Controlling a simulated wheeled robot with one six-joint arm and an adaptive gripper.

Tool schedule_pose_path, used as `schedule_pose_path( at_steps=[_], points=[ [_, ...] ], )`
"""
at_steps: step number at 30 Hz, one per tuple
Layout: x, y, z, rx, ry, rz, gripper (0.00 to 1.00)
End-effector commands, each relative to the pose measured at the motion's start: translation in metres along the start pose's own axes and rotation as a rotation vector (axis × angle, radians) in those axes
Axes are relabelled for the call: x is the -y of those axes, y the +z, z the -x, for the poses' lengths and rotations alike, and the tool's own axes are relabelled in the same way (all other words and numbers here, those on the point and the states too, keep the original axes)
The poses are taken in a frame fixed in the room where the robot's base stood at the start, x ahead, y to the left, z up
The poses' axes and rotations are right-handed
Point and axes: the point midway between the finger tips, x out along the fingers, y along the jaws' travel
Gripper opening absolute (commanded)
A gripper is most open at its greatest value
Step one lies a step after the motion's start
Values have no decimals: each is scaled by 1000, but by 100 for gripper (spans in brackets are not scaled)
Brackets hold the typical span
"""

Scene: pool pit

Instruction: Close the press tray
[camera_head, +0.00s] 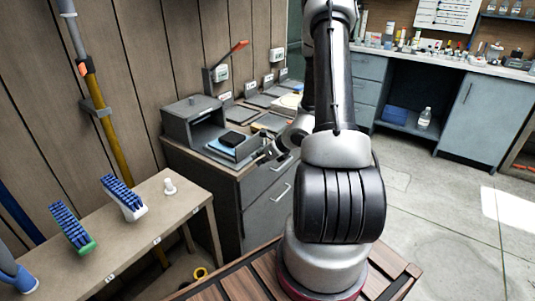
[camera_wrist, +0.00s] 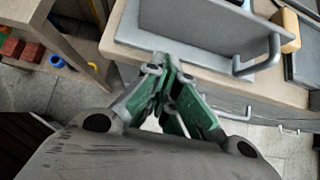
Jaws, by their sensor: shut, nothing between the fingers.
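The press (camera_head: 193,110) is a grey box on the counter by the wall. Its tray (camera_head: 243,155) is out at the front, with a black block (camera_head: 231,138) and something blue on it. In the wrist view the tray's grey front panel (camera_wrist: 205,52) runs across the top, with a bar handle (camera_wrist: 262,62) at its right. My gripper (camera_wrist: 168,72) is shut and empty, its green-sided fingertips at the panel's lower left edge. I cannot tell whether they touch. In the head view my gripper (camera_head: 266,154) is beside the tray's front, partly hidden by my arm.
A lower bench (camera_head: 125,240) with blue brushes (camera_head: 122,192) and a small white piece (camera_head: 169,186) stands at the left. Grey drawers (camera_head: 268,205) are under the counter. Flat dark plates (camera_head: 238,114) lie behind the tray. The floor at the right is clear.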

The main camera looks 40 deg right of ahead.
Motion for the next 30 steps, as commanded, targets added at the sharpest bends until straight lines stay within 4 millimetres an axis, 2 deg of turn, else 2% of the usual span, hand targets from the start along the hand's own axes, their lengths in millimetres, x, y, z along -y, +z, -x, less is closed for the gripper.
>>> schedule_pose_path(
  at_steps=[3,9,23,30],
  points=[
    [0,14,-14,2,1,5,0],
    [0,26,-27,0,1,2,0],
    [0,29,-29,0,0,2,0],
    [-1,43,-43,1,1,4,0]
  ],
)
